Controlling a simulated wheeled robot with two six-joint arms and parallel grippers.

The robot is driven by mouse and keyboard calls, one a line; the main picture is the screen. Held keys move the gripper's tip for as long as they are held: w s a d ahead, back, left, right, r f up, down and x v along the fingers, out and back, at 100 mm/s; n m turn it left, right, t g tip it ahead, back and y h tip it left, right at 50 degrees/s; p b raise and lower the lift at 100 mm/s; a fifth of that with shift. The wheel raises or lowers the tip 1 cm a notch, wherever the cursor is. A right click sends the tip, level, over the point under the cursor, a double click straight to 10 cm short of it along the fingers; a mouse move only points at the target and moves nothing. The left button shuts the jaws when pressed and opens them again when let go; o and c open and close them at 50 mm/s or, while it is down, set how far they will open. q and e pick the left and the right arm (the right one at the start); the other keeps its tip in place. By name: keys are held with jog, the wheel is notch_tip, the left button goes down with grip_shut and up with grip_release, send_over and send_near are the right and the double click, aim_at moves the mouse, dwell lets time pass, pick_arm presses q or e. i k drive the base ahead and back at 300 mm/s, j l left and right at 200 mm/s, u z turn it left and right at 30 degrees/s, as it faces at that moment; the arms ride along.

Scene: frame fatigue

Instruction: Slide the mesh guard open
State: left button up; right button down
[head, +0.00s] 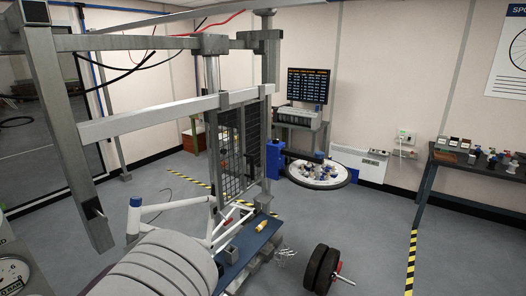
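The mesh guard (230,160) is a tall dark wire grid in a grey frame, standing upright at the right side of the grey metal test rig (150,118). A darker panel shows just behind its right part. I cannot tell from this view how far the guard is open, and no handle on it is clear. A white tubular bike frame (175,205) with a blue end is in the rig, in front of and below the guard. Neither of my grippers is in view.
Grey rounded, ribbed shapes (165,268) fill the bottom foreground. A blue bench (250,248) carries a small yellow item. A dark table (425,185) with small parts stands right. The floor between is mostly clear.

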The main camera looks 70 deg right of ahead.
aim_at(225, 106)
jog(key=z, duration=2.35)
